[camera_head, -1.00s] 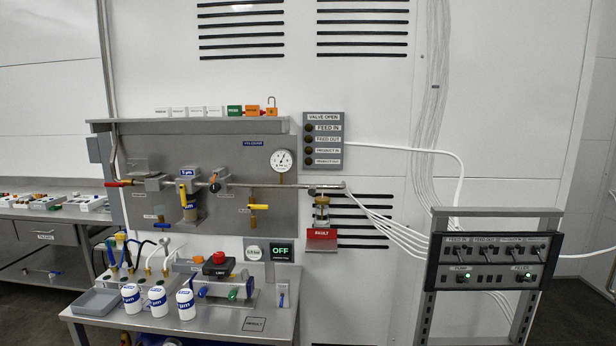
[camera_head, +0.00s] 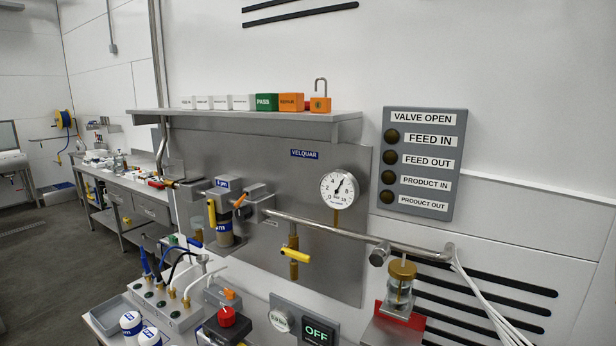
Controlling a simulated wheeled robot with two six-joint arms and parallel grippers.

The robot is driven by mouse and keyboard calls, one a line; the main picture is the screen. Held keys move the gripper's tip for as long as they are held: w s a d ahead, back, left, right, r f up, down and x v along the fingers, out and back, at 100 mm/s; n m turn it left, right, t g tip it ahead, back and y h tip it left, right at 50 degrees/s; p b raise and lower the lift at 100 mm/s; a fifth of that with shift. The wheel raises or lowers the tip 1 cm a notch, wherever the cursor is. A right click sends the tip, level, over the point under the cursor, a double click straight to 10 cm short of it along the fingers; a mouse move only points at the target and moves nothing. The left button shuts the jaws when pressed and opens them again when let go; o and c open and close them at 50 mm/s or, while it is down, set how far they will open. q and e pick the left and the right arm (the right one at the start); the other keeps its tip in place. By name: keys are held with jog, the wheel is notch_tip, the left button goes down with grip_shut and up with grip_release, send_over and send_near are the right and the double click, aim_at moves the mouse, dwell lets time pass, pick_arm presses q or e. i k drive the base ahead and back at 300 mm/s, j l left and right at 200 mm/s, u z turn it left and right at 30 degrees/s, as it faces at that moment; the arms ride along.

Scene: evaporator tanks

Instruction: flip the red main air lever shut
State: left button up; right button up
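The red main air lever (camera_head: 157,185) is small in the view, left of centre. It sticks out to the left from the valve at the left end of the air pipe (camera_head: 335,232). It looks roughly in line with the pipe. Its far end overlaps the bench behind it, so its exact angle is hard to tell. The filter unit with a blue label (camera_head: 222,183) stands just right of it. A round pressure gauge (camera_head: 339,189) is above the pipe, its needle pointing up and slightly right. Neither of my grippers is in view.
A shelf (camera_head: 250,121) with label blocks and an orange padlock (camera_head: 320,104) overhangs the panel. Yellow handles (camera_head: 296,256) jut out below the pipe. Bottles and a red button (camera_head: 227,316) fill the bench below. Open floor (camera_head: 50,260) lies at left.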

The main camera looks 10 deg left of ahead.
aim_at(152, 184)
jog(key=i+l+u, duration=0.15)
jog(key=j+u, duration=0.15)
jog(key=j, duration=0.5)
jog(key=j+u, duration=0.2)
jog(key=j, duration=0.5)
jog(key=i+j+u, duration=0.15)
jog(key=j, duration=0.5)
